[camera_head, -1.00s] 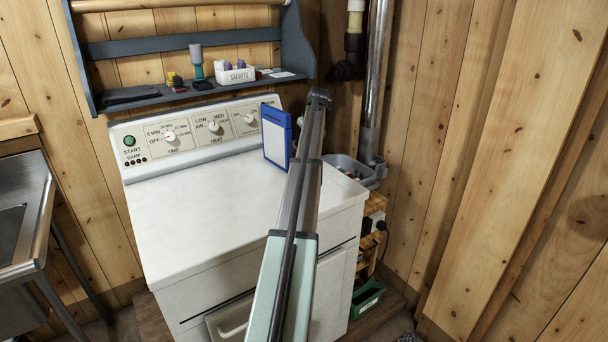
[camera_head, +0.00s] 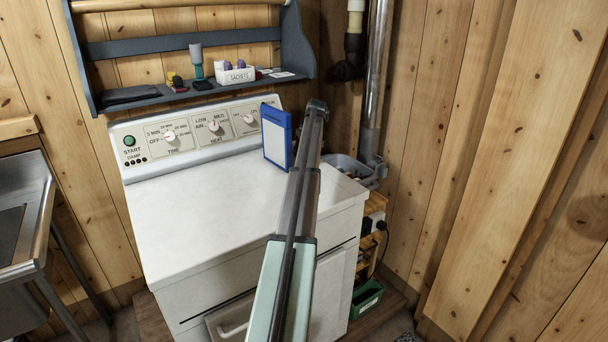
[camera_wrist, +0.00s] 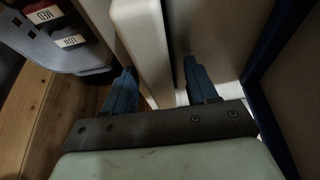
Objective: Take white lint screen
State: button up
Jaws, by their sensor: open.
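In the wrist view, a cream-white slab (camera_wrist: 142,35), which looks like the white lint screen, stands between the fingers of my gripper (camera_wrist: 159,68). The fingers are open, one on each side of it; I cannot tell whether either touches it. In the head view, my arm hides the gripper and this slab. A blue-framed panel (camera_head: 276,138) with a pale face stands upright on the dryer top (camera_head: 215,205), just left of my arm. Its blue edge (camera_wrist: 262,75) also shows at the right of the wrist view.
A grey tub (camera_head: 345,165) with items in it is beside the dryer, right of my arm. It also shows at the upper left of the wrist view (camera_wrist: 85,58). A blue-grey shelf (camera_head: 180,100) hangs above the control panel. The dryer top's left part is clear.

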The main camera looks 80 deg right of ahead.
jog(key=shift+f, duration=0.1)
grip_shut()
dwell(0.4)
